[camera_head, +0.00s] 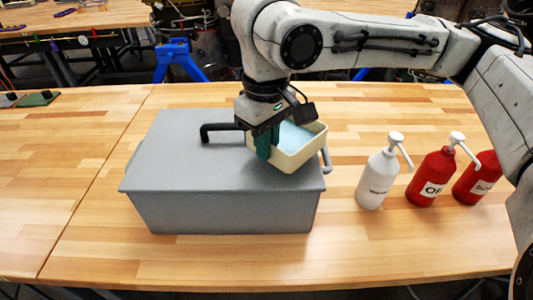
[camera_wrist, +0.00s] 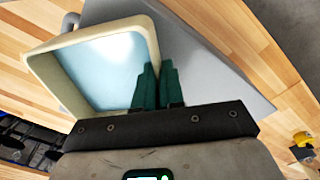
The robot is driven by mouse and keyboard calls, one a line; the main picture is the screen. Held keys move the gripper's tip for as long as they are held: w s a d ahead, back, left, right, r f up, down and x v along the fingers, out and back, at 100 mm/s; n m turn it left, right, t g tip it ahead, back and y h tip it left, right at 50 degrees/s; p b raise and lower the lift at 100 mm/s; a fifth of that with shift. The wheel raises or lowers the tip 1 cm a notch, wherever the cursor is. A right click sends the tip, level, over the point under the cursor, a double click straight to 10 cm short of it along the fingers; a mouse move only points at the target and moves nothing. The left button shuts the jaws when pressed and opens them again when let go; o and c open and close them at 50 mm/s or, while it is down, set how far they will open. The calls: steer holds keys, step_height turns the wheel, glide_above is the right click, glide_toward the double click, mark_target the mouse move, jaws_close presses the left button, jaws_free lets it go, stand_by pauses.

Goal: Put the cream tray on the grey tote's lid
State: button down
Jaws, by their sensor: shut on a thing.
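The cream tray (camera_head: 300,158) has a light blue inside and is tilted over the right part of the grey tote's lid (camera_head: 188,155). In the wrist view the tray (camera_wrist: 147,33) fills the upper left, with the grey lid (camera_wrist: 208,50) beside and behind it. My gripper (camera_head: 266,148) has green fingers and is shut on the tray's near-left wall. The fingers (camera_wrist: 156,88) also show in the wrist view, pinching the rim. Whether the tray's lower edge touches the lid is hard to tell. The lid is shut on the grey tote (camera_head: 225,213).
A black handle (camera_head: 218,130) stands up on the lid, left of my gripper. A white pump bottle (camera_head: 376,180) and two red pump bottles (camera_head: 431,178) stand to the right of the tote. The wooden table (camera_head: 70,190) is clear at left.

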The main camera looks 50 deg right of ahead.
steer(key=shift+f, duration=1.5)
steer(key=shift+f, duration=0.15)
steer(key=c, duration=1.2)
jaws_free()
steer(key=shift+c, duration=0.2)
step_height(320, 180, up, 12)
steer(key=shift+a+r, duration=0.1)
steer(key=shift+r, duration=0.05)
